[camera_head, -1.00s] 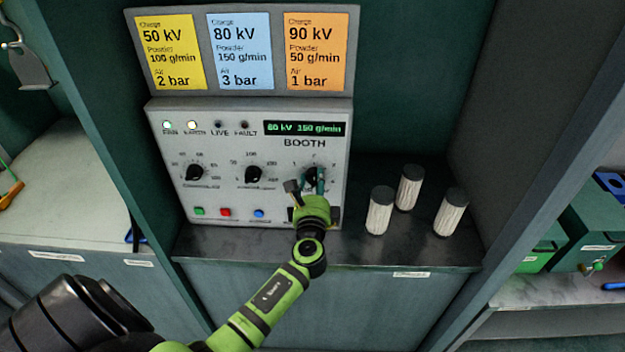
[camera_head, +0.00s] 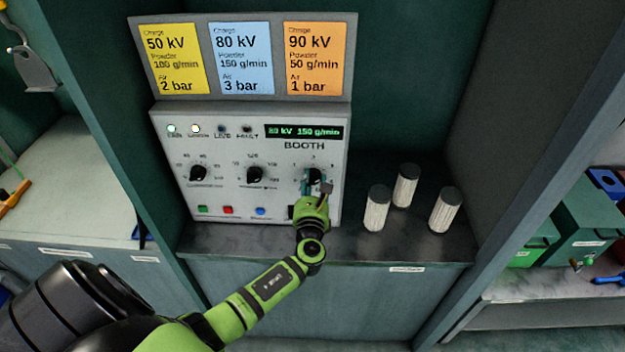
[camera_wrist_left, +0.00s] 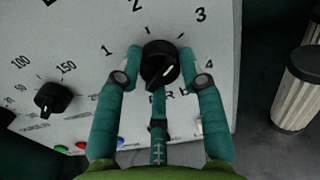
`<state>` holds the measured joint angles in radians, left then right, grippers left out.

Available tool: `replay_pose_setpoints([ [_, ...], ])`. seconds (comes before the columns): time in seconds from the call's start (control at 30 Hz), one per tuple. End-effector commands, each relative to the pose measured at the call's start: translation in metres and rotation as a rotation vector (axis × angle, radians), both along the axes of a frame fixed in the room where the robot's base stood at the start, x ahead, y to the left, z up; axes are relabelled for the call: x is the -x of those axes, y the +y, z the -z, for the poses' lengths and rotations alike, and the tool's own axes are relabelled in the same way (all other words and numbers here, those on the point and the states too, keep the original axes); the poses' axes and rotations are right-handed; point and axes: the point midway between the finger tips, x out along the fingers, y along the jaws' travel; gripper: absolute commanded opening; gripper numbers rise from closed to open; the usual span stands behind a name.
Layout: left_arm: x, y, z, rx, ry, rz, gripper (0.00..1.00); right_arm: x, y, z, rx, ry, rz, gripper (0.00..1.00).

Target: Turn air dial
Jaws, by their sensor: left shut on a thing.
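The air dial (camera_wrist_left: 160,65) is a black knob on the light grey booth panel (camera_head: 225,150). In the head view, my left gripper (camera_head: 313,185) covers most of the dial. My right gripper is not in view.
Two other knobs (camera_head: 198,174) (camera_head: 254,174) sit left on the panel above coloured buttons (camera_head: 228,210). The display (camera_head: 304,132) reads 80 kV 150 g/min. Yellow, blue and orange cards (camera_head: 241,58) hang above. Several white cylinders with dark caps (camera_head: 376,212) stand on the shelf right of the panel.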

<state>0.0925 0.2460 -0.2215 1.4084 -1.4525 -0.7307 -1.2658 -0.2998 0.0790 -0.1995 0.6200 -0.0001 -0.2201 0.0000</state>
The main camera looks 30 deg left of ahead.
Motion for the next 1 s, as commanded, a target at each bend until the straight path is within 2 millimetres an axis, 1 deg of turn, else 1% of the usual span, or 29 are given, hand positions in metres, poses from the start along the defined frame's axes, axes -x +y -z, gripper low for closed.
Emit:
replay_pose_setpoints([
  [0.03,0.0014,-0.0029,0.0052,-0.013,0.025,0.007,0.06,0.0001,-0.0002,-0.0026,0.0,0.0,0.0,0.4],
  [0.3,0.0025,-0.0025,0.0082,-0.081,0.07,0.005,0.06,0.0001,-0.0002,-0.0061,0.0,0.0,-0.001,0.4],
  [0.8,0.0036,-0.0023,0.0106,-0.092,0.08,0.004,0.06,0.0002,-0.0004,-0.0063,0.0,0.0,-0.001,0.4],
  [0.83,0.0036,-0.0023,0.0107,-0.092,0.08,0.004,0.51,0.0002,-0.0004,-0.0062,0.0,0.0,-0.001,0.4],
  [0.87,0.0036,-0.0022,0.0108,-0.09,0.08,0.004,0.63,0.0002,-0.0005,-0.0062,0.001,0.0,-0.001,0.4],
  [1.0,0.0029,-0.0013,0.0081,-0.093,0.076,0.002,0.63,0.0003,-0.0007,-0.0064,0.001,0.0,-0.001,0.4],
])
